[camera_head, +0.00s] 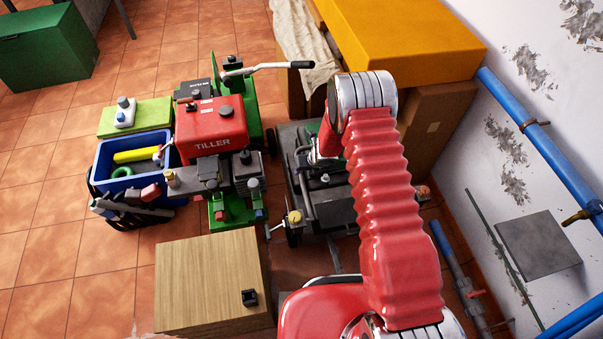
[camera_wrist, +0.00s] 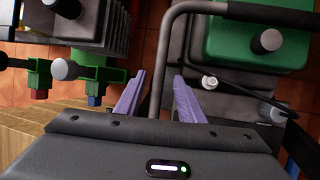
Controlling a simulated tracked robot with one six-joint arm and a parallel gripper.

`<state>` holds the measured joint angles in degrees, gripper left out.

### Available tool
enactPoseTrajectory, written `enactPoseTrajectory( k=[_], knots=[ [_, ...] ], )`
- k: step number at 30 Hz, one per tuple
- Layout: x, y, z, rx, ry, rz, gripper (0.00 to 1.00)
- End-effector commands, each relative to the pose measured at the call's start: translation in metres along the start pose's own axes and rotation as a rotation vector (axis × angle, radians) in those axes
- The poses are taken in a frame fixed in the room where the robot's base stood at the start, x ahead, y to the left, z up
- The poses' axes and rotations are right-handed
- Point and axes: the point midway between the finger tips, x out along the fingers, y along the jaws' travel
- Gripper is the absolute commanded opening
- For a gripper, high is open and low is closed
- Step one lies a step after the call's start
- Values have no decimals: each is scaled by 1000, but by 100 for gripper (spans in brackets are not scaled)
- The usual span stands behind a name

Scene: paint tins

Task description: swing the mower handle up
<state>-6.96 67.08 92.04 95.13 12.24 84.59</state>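The mower (camera_head: 335,205) is a dark grey machine on the floor, partly hidden behind my red arm in the head view. Its handle (camera_head: 305,190) is a bent grey tube low over its left side. In the wrist view the handle (camera_wrist: 172,45) runs down the middle, then bends right along the top, beside a green housing (camera_wrist: 258,40). My gripper (camera_wrist: 159,78) has two purple fingers spread apart, with the tube showing between them. A gap shows on each side of the tube, so the gripper is open. I cannot tell how deep the tube sits. The head view hides my fingers.
The red and green tiller (camera_head: 212,125) stands close on the left. A wooden box (camera_head: 210,285) is in front, a blue crate (camera_head: 130,180) is further left. A yellow-topped cabinet (camera_head: 405,40) stands behind. Blue pipes (camera_head: 530,130) run along the right wall.

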Motion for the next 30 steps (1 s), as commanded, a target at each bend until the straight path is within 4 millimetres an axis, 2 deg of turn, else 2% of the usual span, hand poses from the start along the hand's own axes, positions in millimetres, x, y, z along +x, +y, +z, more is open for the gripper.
enactPoseTrajectory(
  k=[6, 12, 24, 30],
  knots=[
    [25, 0, -1, -1, 1, 1, 36],
    [41, 1, 0, -1, 0, 1, 36],
    [45, 0, 0, -1, 0, 0, 36],
    [45, 0, 0, -1, 0, 0, 22]
  ],
)
